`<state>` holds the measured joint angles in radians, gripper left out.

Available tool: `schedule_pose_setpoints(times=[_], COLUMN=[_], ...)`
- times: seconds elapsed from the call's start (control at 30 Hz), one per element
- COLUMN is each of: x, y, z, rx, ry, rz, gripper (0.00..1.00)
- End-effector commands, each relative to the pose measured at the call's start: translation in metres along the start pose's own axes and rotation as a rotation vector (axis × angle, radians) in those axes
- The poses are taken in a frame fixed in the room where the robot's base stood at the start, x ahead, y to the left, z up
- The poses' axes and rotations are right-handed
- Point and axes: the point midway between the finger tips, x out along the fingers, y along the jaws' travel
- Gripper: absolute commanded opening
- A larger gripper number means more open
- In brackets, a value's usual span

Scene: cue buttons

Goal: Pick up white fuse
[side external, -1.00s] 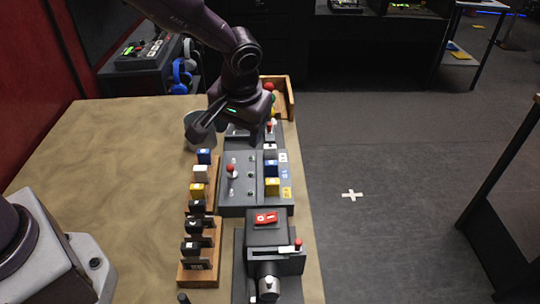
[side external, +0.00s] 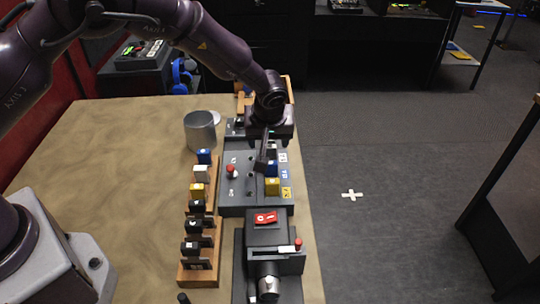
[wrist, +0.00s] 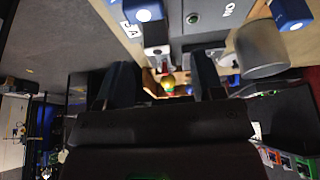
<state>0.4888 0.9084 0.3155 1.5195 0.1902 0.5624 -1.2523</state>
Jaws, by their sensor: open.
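One white fuse (side external: 200,174) stands in the wooden rack (side external: 186,272), between a blue fuse (side external: 204,157) and a yellow one. Another white fuse (wrist: 156,33) shows in the wrist view, on the grey panel beside a blue fuse (wrist: 143,11). In the side view my gripper hides most of this second one. My gripper (side external: 264,152) is over the panel's right-hand fuse column, pointing down. In the wrist view its two fingers (wrist: 163,78) are apart with nothing held between them, and the panel's white fuse is just beyond the tips.
The grey panel (side external: 238,192) carries a red-knobbed lever (side external: 232,170), a blue fuse (side external: 271,170) and a yellow fuse (side external: 272,187). A metal cup (side external: 200,131) stands behind the rack. A red switch (side external: 265,217) sits on the nearer box. The table's left side is clear.

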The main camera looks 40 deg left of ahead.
Motion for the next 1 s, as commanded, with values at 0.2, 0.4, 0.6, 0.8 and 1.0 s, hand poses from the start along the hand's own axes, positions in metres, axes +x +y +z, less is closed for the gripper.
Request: schedule_pose_setpoints(times=[0.2,0.4,0.6,0.8,1.0], x=[0.026,0.050,0.053,0.052,0.052], y=[0.002,0.004,0.004,0.004,0.004], z=[-0.003,-0.004,-0.003,-0.003,-0.004], rx=[0.000,0.000,0.000,0.001,0.001], ry=[-0.001,-0.001,0.000,0.000,0.000], rz=[-0.003,-0.001,0.000,0.000,0.000], gripper=[0.62,0.62,0.62,0.34,0.08])
